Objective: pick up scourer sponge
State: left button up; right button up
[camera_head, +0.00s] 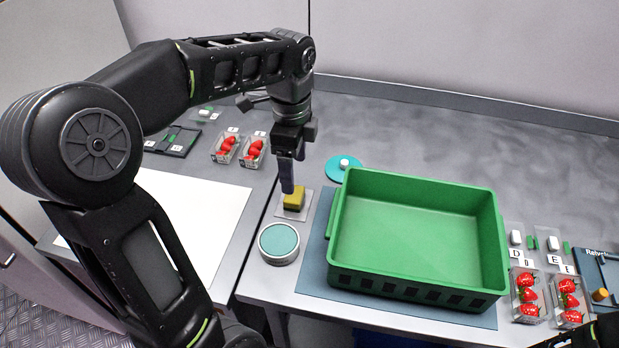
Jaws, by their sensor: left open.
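The scourer sponge (295,202) is a small yellow block with a dark lower part. It sits on a small light square (282,212) on the grey table, left of the green crate. My left gripper (287,178) points down just above and behind the sponge, its fingers reaching close to the sponge's upper left edge. It is open; whether a finger touches the sponge I cannot tell. Part of my right arm (590,338) shows at the bottom right corner; its gripper fingers are not clearly visible.
The empty green crate (420,235) stands on a blue mat (312,278) right of the sponge. A round teal-topped tin (279,242) stands in front of it. A teal disc (340,174) lies behind. Strawberry punnets (527,297) stand at the right; more punnets (253,152) stand at back left.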

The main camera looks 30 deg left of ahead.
aim_at(294, 198)
pick_arm(q)
jog(key=shift+s+r, duration=0.1)
jog(key=shift+s, duration=0.05)
jog(key=shift+f, duration=1.35)
jog(key=shift+f, duration=0.1)
notch_tip(294, 198, down, 5)
jog(key=shift+f+p, duration=0.1)
jog(key=shift+p, duration=0.45)
jog(key=shift+c, duration=0.4)
jog(key=c, duration=1.3)
